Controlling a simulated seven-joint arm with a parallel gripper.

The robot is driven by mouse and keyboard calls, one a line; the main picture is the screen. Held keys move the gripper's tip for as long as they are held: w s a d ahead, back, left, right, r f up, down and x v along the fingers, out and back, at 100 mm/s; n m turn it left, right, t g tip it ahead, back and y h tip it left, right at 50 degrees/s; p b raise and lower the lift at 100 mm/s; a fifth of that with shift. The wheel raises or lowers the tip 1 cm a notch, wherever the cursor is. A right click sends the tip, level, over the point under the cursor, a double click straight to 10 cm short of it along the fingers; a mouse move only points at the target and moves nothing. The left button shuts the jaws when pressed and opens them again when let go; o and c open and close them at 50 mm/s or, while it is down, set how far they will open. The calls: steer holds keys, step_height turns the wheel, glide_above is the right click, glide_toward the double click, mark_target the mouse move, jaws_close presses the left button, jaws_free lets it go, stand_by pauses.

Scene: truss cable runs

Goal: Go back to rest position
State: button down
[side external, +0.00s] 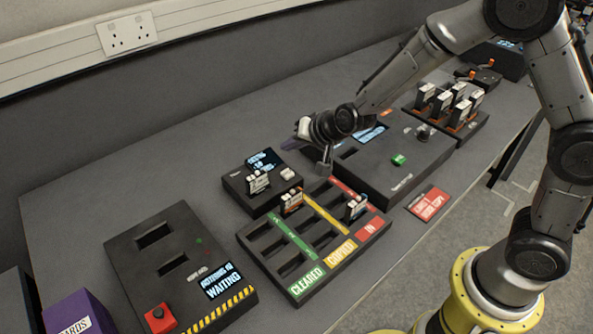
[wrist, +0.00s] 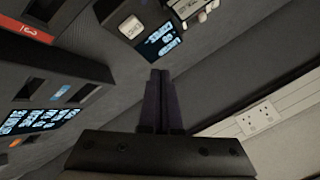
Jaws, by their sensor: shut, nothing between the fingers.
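My gripper (side external: 303,128) is in the middle of the side external view, raised above the back of the bench, between the small box with a lit screen and the larger dark console. In the wrist view my gripper's fingers (wrist: 160,75) are together with nothing between them. My arm reaches in from the right, bent at the elbow.
A sorting tray (side external: 340,272) with green, yellow and red lanes holds a few cartridges. A small screen box (side external: 236,184), a console (side external: 372,182), a cartridge rack (side external: 470,132) and a panel with a red button (side external: 135,255) stand around it.

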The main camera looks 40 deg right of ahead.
steer(key=d+r+t, duration=0.2)
steer(key=d+r, duration=0.1)
steer(key=r, duration=1)
steer(key=s+d+r+n, duration=0.2)
steer(key=s+d+r, duration=0.1)
steer(key=s+r, duration=0.6)
steer(key=s+d+f+n+g, duration=0.1)
steer(key=s+f+n+g, duration=0.1)
steer(key=s, duration=1)
steer(key=s+d+f+n+g, duration=0.1)
steer(key=s+f+n+g, duration=0.2)
steer(key=s, duration=0.9)
step_height(320, 180, down, 3)
steer(key=shift+d+f+n+g+h, duration=0.1)
steer(key=shift+d+n+g+h, duration=0.2)
steer(key=shift+d+n+h, duration=0.15)
